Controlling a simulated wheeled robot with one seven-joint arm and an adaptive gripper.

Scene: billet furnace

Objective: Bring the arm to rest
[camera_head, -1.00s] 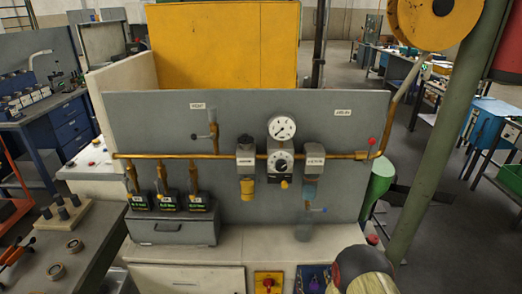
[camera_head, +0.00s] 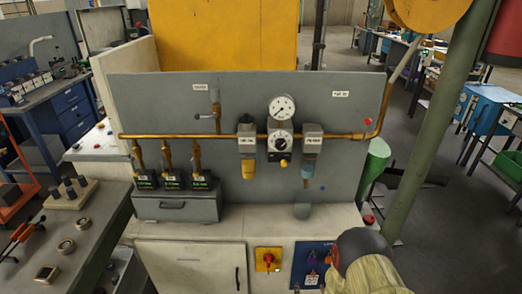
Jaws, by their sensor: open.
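My gripper is not visible in the head view. A dark rounded part with a beige sleeve (camera_head: 364,262) at the lower right edge looks like part of my arm. It stands in front of the white cabinet's right end, and no fingers show on it.
A grey panel (camera_head: 235,95) carries a brass pipe (camera_head: 175,136), a round gauge (camera_head: 282,107) and regulators. Several black devices (camera_head: 173,182) stand on a grey drawer box (camera_head: 176,207). A red-yellow switch (camera_head: 268,259) is on the white cabinet (camera_head: 190,268). A green post (camera_head: 440,130) rises at right.

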